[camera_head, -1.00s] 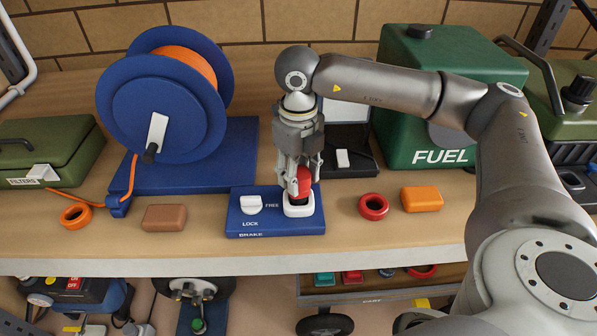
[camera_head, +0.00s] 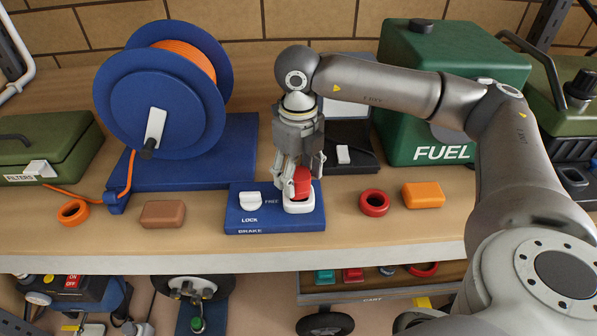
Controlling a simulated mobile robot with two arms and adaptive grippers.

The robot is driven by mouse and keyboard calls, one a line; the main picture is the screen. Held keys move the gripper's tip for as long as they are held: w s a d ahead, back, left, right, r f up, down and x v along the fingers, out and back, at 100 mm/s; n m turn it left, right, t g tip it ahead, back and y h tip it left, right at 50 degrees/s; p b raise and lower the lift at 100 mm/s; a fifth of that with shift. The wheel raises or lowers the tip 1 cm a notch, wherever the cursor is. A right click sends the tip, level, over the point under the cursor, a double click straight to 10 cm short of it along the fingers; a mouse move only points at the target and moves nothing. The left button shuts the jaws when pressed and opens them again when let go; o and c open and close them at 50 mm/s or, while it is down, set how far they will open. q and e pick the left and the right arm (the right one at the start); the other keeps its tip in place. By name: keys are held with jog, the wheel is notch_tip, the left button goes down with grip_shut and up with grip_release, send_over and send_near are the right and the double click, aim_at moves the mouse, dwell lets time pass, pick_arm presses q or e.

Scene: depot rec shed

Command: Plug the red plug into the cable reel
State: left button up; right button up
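The cable reel (camera_head: 150,110) is blue with orange cable wound on it and a white crank, on a blue base at the left. In front of it a blue panel (camera_head: 240,222) marked FREE, LOCK and BRAKE bears a white switch (camera_head: 250,201) and a white socket (camera_head: 299,207). The red plug (camera_head: 300,184) stands upright at the socket, its lower end hidden in the socket's rim. My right gripper (camera_head: 303,176) points down with its fingers around the plug and looks shut on it. My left gripper is not in view.
A red ring (camera_head: 374,203) and an orange block (camera_head: 423,195) lie right of the panel. A brown block (camera_head: 162,215) and an orange ring (camera_head: 73,213) lie left. A green FUEL can (camera_head: 440,100) stands behind my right arm. The bench's front edge is close.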

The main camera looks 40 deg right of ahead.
notch_tip(320, 180, up, 12)
jog(key=shift+f, duration=0.1)
dwell(0.7)
